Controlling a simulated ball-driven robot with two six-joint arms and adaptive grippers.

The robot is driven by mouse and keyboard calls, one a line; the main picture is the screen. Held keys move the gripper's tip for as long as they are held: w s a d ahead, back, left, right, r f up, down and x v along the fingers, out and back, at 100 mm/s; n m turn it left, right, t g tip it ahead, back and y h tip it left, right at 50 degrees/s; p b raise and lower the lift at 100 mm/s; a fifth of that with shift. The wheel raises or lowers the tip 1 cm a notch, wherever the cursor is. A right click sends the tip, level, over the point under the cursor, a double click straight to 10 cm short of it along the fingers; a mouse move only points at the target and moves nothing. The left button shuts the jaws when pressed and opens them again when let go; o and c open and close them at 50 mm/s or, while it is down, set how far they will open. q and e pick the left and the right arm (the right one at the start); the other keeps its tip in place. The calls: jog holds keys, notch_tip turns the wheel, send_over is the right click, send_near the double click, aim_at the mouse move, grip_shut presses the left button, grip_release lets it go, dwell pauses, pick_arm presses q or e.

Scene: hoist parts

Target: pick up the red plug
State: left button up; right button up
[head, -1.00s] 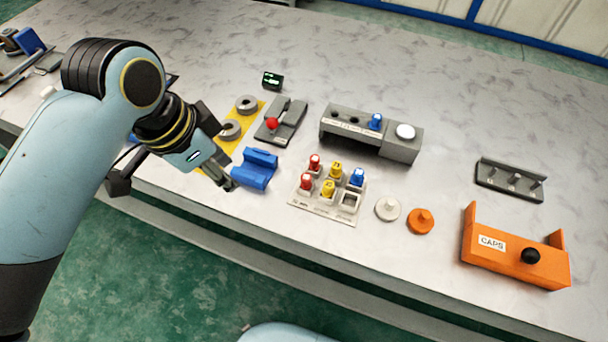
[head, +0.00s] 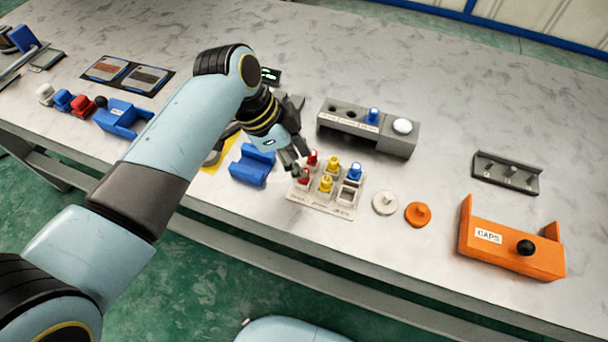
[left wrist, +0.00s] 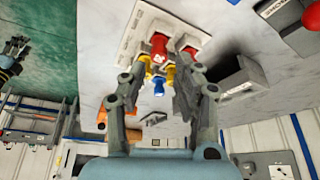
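A white tray (head: 322,208) on the table holds two red plugs, two yellow plugs (head: 326,184) and a blue plug (head: 354,171). The front red plug (head: 304,178) is partly hidden by my left gripper (head: 298,171); the back red plug (head: 312,158) is just beyond it. In the left wrist view, my left gripper (left wrist: 160,72) is open and empty, its fingers spread, with one red plug (left wrist: 158,44) ahead between the fingertips. The other red plug (left wrist: 190,50) is to the right of that one. I cannot tell whether a finger touches either plug.
A blue cradle (head: 252,165) is close left of the tray. A grey block (head: 398,143) with a blue plug stands behind. A white cap (head: 385,202), an orange cap (head: 418,214) and an orange CAPS box (head: 510,252) are to the right, with free table around them.

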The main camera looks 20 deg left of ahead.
pick_arm(q)
jog(key=x, duration=0.3)
jog(key=shift+s+f, duration=0.1)
jog(key=shift+f, duration=0.2)
jog(key=shift+c, duration=0.2)
jog(key=c, duration=0.5)
